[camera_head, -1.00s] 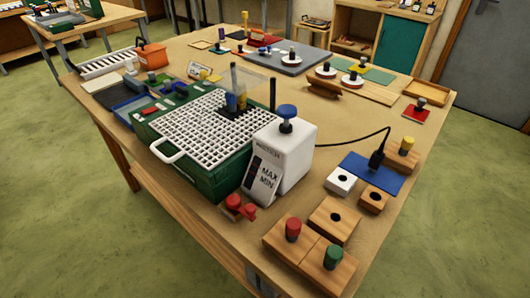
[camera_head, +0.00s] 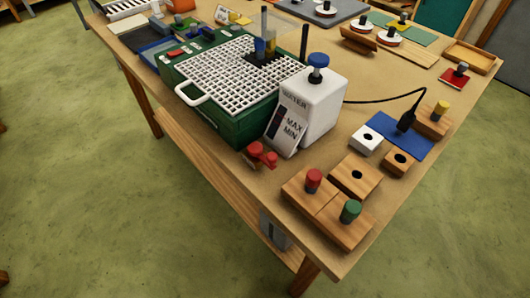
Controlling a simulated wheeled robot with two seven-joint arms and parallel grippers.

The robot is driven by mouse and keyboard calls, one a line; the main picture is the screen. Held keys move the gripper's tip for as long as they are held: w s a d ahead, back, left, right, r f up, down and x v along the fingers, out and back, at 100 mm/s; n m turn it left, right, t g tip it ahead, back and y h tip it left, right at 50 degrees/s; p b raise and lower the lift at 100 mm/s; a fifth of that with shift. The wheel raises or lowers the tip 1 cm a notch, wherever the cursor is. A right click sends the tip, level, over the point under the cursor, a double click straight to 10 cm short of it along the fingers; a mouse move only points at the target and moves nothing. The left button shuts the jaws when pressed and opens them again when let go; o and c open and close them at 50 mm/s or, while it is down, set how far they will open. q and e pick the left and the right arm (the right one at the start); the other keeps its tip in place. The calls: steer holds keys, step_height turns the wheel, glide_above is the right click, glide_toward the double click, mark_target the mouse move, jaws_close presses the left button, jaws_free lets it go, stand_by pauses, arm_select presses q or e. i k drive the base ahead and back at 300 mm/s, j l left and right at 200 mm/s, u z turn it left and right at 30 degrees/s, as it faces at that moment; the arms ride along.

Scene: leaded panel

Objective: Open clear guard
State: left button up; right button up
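The clear guard (camera_head: 284,28) is a see-through panel standing at the back of the green grinder (camera_head: 172,68), between two dark upright posts. It is hard to make out against the table, and its exact tilt cannot be told. A white grid (camera_head: 230,75) covers the grinder's top, with a white handle (camera_head: 192,97) at its front left. Neither of my grippers is in view.
A white water tank (camera_head: 318,105) with a blue knob stands at the grinder's right. A red fitting (camera_head: 262,154) is at the table's front edge. Wooden blocks (camera_head: 326,205) with red and green knobs sit at the front right corner. A black cable crosses to a blue mat (camera_head: 402,134).

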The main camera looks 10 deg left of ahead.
mark_target(233, 18)
steer(key=i+j+z, duration=0.3)
steer(key=j+z, duration=0.15)
steer(key=j, duration=0.35)
steer(key=i+j+z, duration=0.2)
steer(key=j+z, duration=0.25)
steer(key=j, duration=0.45)
steer(key=j+z, duration=0.4)
steer(key=j, duration=0.5)
steer(key=k+j+z, duration=0.1)
steer(key=j+z, duration=0.35)
steer(key=j, duration=0.45)
